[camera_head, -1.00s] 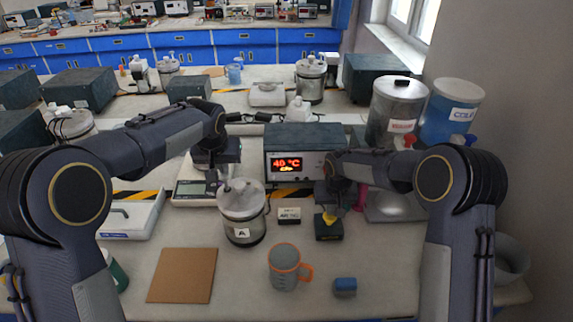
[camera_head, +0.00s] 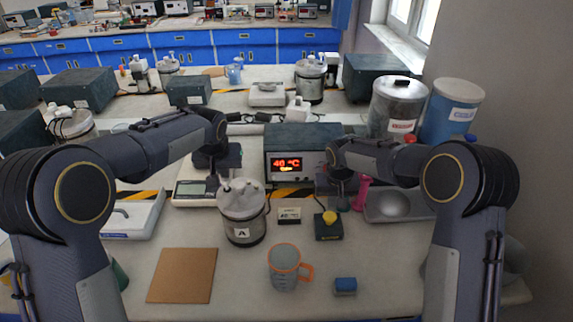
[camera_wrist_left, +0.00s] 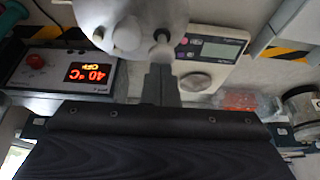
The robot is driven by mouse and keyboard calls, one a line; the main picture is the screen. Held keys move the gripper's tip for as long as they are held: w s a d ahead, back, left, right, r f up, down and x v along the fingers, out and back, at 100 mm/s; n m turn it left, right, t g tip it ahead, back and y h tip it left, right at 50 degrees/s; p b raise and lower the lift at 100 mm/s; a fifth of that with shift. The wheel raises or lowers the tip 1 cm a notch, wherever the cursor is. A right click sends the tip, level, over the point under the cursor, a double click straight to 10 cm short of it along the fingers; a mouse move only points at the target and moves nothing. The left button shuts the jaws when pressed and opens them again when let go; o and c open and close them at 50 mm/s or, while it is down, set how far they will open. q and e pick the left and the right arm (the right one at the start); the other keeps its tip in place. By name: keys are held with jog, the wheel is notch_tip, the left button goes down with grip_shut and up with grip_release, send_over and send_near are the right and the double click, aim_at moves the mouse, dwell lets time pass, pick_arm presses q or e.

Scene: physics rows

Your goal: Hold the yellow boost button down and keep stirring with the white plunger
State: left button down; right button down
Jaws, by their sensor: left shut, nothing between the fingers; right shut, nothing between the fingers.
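The yellow boost button (camera_head: 330,217) tops a small dark box (camera_head: 328,232) on the bench. My right gripper (camera_head: 342,206) is shut and empty, just up and right of the button, apart from it. The steel vessel marked A (camera_head: 242,228) stands left of the box, with several pale knobs on its lid. My left gripper (camera_head: 214,190) is shut and empty at the vessel's upper left.
A heater unit (camera_head: 292,160) reading 40 °C stands behind the vessel. A scale (camera_head: 195,192) is behind left. An orange-rimmed mug (camera_head: 284,268), a blue block (camera_head: 345,286) and a brown board (camera_head: 182,275) lie in front. A metal dish (camera_head: 395,205) is at right.

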pick_arm(q)
jog(key=shift+f, duration=0.9)
jog(key=shift+r, duration=0.1)
jog(key=shift+r, duration=1.7)
jog(key=shift+r, duration=2.4)
